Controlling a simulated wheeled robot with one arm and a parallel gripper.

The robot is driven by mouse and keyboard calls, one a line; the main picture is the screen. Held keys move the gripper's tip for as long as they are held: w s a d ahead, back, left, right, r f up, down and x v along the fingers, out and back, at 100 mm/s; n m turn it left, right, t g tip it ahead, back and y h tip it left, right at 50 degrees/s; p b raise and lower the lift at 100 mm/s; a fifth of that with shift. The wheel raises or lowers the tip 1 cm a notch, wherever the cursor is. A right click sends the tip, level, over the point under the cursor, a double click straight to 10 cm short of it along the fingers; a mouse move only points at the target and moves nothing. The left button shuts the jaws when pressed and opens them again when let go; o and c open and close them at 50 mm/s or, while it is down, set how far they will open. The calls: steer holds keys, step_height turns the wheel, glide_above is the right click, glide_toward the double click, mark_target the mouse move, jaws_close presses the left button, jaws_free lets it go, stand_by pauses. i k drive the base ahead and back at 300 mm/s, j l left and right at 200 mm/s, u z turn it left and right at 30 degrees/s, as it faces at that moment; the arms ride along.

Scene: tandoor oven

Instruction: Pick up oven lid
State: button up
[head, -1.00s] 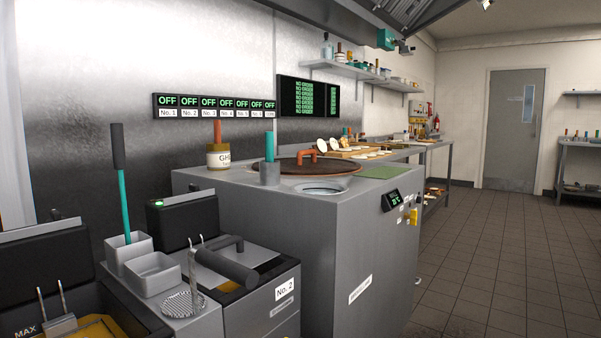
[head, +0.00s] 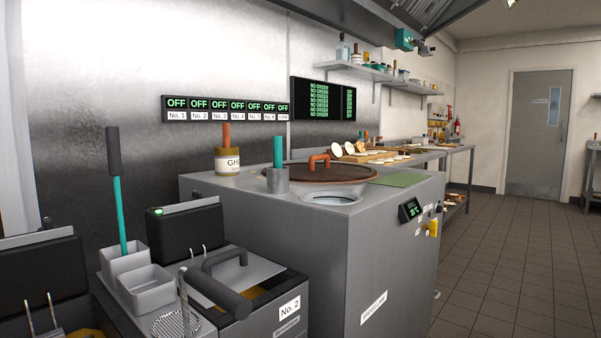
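The oven lid (head: 330,175) is a round brown disc with an orange handle (head: 319,160) on its top. It lies flat on top of the grey tandoor oven (head: 300,232), towards the back. A smaller round opening (head: 332,198) shows in the oven top in front of the lid. The lid's near left edge is partly hidden by a grey holder (head: 277,181) with a teal-handled tool in it. My gripper is not in view.
A GHEE jar (head: 228,161) stands at the oven's back left, and a green mat (head: 400,180) lies to the right of the lid. Fryers with handles (head: 215,290) fill the front left. The tiled floor (head: 490,270) at right is clear.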

mark_target(327, 171)
steer(key=i+l+u, duration=0.2)
steer(key=u, duration=0.3)
steer(key=i+l+u, duration=0.1)
steer(key=l+u, duration=0.25)
steer(key=u, duration=0.15)
steer(key=i+l+u, duration=0.15)
steer(key=l, duration=0.75)
steer(key=i+l+u, duration=0.2)
steer(key=l, duration=0.65)
steer(key=l+u, duration=0.15)
steer(key=l, duration=1.35)
steer(key=i+l, duration=0.1)
steer(key=l, duration=0.55)
